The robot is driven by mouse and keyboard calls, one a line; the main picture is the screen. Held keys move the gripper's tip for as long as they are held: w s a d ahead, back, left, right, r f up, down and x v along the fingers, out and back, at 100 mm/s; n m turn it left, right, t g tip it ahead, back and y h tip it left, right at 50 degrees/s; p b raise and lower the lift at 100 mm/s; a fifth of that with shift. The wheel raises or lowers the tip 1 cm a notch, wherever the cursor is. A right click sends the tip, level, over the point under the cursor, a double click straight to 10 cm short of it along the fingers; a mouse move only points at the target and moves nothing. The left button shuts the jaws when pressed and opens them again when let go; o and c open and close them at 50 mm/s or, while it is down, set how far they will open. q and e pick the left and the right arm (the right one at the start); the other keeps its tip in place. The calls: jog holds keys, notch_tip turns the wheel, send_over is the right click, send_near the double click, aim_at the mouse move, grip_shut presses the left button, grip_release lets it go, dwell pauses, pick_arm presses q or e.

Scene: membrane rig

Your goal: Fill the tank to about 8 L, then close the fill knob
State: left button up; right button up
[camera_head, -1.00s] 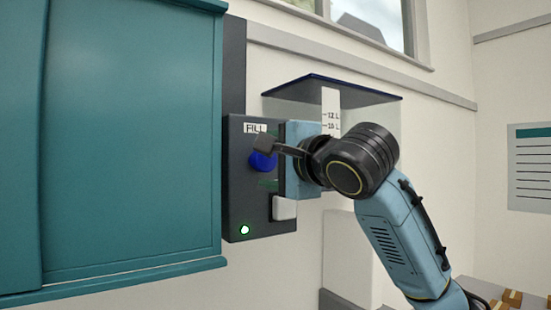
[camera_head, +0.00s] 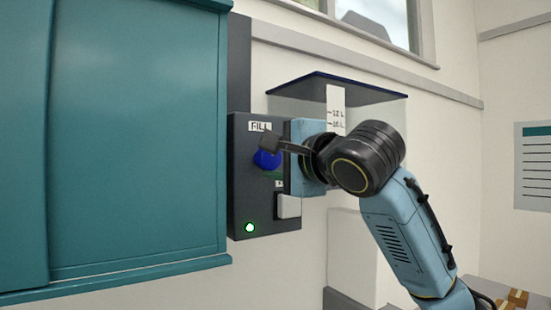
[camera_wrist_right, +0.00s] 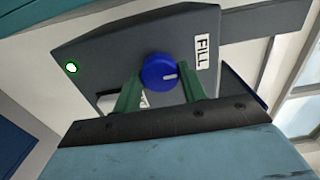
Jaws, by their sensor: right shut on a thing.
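The blue fill knob (camera_head: 267,159) sits on a dark grey panel (camera_head: 243,200) under a FILL label. In the right wrist view the knob (camera_wrist_right: 160,71) shows a white pointer mark toward its right side. My right gripper (camera_wrist_right: 160,88) is shut on the knob, one green finger on each side. In the head view my right arm (camera_head: 365,160) reaches in from the right and covers part of the panel. The clear tank (camera_head: 385,110) stands behind my arm, with a white scale strip (camera_head: 336,105) marked 12 L and 10 L. Its lower marks and the water level are hidden. My left gripper is not in view.
A teal cabinet (camera_head: 140,140) fills the left side beside the panel. A green light (camera_head: 249,227) glows low on the panel, with a white block (camera_head: 288,206) to its right. A notice (camera_head: 535,165) hangs on the right wall. Boxes (camera_head: 516,298) lie at the lower right.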

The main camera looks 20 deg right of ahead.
dwell(0.3)
jog(key=shift+n+p, duration=0.35)
jog(key=shift+n, duration=1.15)
jog(key=shift+n, duration=1.5)
